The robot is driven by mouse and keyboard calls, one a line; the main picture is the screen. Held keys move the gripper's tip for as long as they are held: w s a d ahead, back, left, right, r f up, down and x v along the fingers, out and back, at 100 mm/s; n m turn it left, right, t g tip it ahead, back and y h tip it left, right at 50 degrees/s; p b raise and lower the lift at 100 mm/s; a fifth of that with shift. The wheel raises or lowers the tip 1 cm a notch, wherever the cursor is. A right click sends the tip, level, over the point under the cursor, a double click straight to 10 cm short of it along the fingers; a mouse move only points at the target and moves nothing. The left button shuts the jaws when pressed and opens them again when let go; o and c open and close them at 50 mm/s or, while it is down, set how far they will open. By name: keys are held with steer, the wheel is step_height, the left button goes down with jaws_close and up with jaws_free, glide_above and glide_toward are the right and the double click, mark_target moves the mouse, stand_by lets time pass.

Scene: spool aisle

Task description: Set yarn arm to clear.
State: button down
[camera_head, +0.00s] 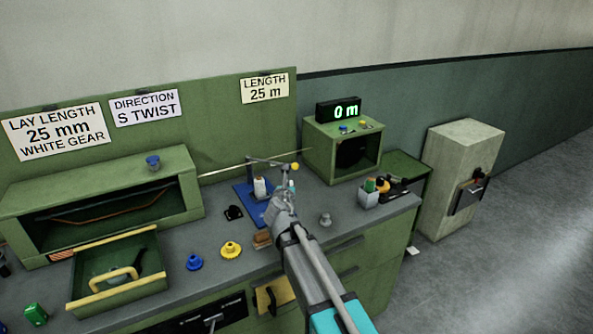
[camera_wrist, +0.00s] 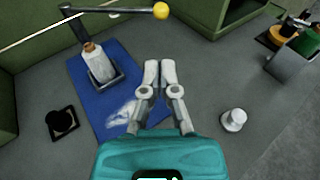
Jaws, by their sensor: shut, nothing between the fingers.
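The yarn arm (camera_head: 270,161) is a thin dark bar on a post at the back of a blue base. A yellow ball (camera_head: 294,167) caps its right end. In the wrist view the arm (camera_wrist: 110,10) runs across the top left, with the yellow ball (camera_wrist: 161,10) at top centre. A white bobbin (camera_wrist: 98,63) stands on the blue base (camera_wrist: 85,95), left of my gripper. My gripper (camera_wrist: 160,68) is shut and empty, with its fingertips pointing toward the yellow ball and apart from it. It also shows in the head view (camera_head: 285,190), in front of the arm.
A pale rod (camera_wrist: 30,32) runs in from the left toward the yarn arm. A black square holder (camera_wrist: 62,122) lies left of the base, and a pale spool (camera_wrist: 233,119) stands to the right. A green box (camera_head: 313,150) with a "0 m" display stands behind.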

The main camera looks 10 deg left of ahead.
mark_target(295, 167)
steer(key=shift+w, duration=0.1)
steer(key=w+f+b, duration=0.1)
steer(key=w, duration=0.8)
steer(key=w+f+b, duration=0.1)
steer(key=w, duration=0.3)
steer(key=shift+w+d+f+b, duration=0.15)
steer(key=shift+w+f+b, duration=0.1)
steer(key=shift+f+b, duration=0.1)
steer(key=shift+w, duration=0.15)
steer(key=w+d, duration=0.1)
steer(key=w, duration=0.6)
steer(key=shift+w+d, duration=0.3)
steer(key=shift+s, duration=0.15)
